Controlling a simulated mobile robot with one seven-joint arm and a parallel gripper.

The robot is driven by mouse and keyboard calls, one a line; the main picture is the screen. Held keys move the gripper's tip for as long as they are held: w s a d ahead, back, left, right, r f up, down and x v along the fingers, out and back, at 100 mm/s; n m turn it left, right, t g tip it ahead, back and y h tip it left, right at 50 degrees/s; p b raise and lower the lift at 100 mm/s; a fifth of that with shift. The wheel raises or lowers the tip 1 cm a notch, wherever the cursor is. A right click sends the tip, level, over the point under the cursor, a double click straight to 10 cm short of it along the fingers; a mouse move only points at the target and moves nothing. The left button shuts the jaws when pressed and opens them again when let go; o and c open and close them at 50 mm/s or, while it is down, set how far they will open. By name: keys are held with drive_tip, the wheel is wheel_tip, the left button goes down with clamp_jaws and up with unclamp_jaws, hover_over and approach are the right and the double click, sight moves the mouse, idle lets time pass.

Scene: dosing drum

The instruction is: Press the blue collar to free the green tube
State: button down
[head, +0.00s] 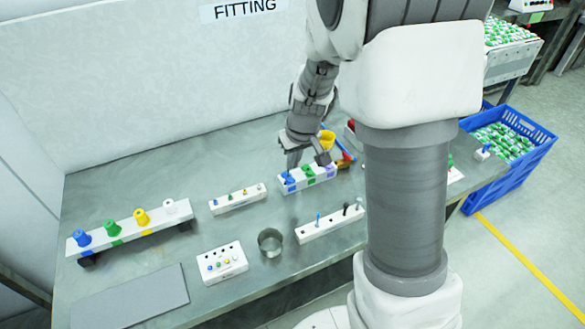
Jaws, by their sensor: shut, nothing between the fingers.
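A white block on the table (321,181) carries small blue, green and purple collars in a row. The blue collar (288,181) is at its left end, and a green piece (308,172) is in the middle. I cannot tell whether this green piece is the green tube or a collar. My gripper (294,163) is shut and empty, pointing down just above the left part of the block, close to the blue collar. The picture is too small to tell whether it touches the collar. The gripper partly hides the block's back side.
A raised white rail (128,226) with blue, green, yellow and white cone pieces stands at left. Small white blocks (238,200), a metal cup (270,242) and a grey mat (130,299) share the table. A yellow cup (327,139) is behind the block. A blue crate (540,150) is at right.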

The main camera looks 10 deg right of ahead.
drive_tip(key=v, duration=0.7)
drive_tip(key=shift+r+p, duration=0.35)
drive_tip(key=shift+p, duration=0.05)
drive_tip(key=s+r+m+t, duration=0.1)
drive_tip(key=s+r, duration=0.5)
drive_tip(key=s, duration=0.4)
drive_tip(key=s+r+m+t, duration=0.1)
drive_tip(key=s+r, duration=0.5)
drive_tip(key=s, duration=0.4)
drive_tip(key=shift+s+a+h, duration=0.3)
drive_tip(key=shift+s+a, duration=0.05)
drive_tip(key=shift+a, duration=0.05)
